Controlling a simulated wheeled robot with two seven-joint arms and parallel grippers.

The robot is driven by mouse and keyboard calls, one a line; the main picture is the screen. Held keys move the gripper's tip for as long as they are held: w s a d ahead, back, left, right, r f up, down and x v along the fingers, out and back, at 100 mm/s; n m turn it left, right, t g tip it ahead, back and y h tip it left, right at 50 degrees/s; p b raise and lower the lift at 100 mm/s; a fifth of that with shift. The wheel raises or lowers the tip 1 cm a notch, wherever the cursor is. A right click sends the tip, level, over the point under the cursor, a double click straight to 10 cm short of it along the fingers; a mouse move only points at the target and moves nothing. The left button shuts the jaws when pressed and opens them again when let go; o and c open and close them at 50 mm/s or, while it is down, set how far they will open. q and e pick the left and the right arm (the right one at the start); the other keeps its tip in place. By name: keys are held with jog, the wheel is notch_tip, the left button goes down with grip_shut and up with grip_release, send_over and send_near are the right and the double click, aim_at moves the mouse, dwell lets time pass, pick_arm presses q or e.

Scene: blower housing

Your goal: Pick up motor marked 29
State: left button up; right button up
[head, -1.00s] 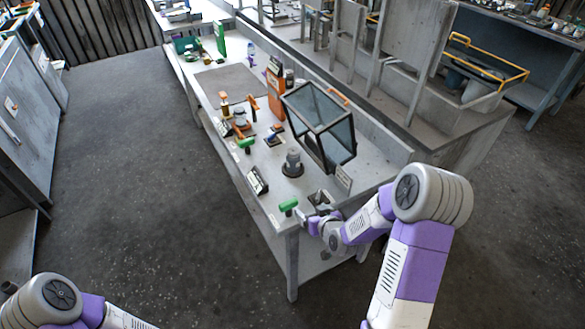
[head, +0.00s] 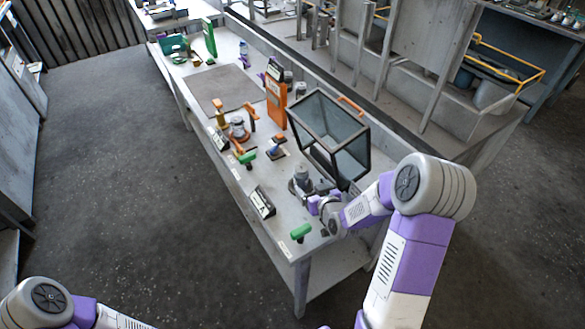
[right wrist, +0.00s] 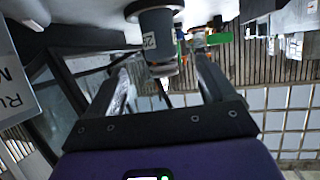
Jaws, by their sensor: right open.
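The motor (head: 301,180) is a grey cylinder standing upright on a dark round base on the workbench. In the right wrist view the motor (right wrist: 157,28) is at the top middle, with a white label partly visible; a 2 shows, the rest is hard to read. My right gripper (head: 314,203) is right beside the motor on its near side in the head view. In the right wrist view my right gripper (right wrist: 163,62) is open, its fingers spread toward the motor with nothing held. My left arm enters at the lower left; its gripper is out of view.
A dark-framed glass case (head: 333,135) stands just behind the motor. A black sign (head: 262,202) and a green-handled tool (head: 300,231) are on the bench's near edge. An orange stand (head: 276,103) and several small tools stand farther along. A grey mat (head: 222,88) has bare space.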

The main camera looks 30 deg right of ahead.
aim_at(304, 179)
jog(key=shift+x, duration=0.95)
jog(key=shift+b+x, duration=0.55)
jog(key=shift+x, duration=2.4)
jog(key=shift+r, duration=0.1)
jog(key=c, duration=1.4)
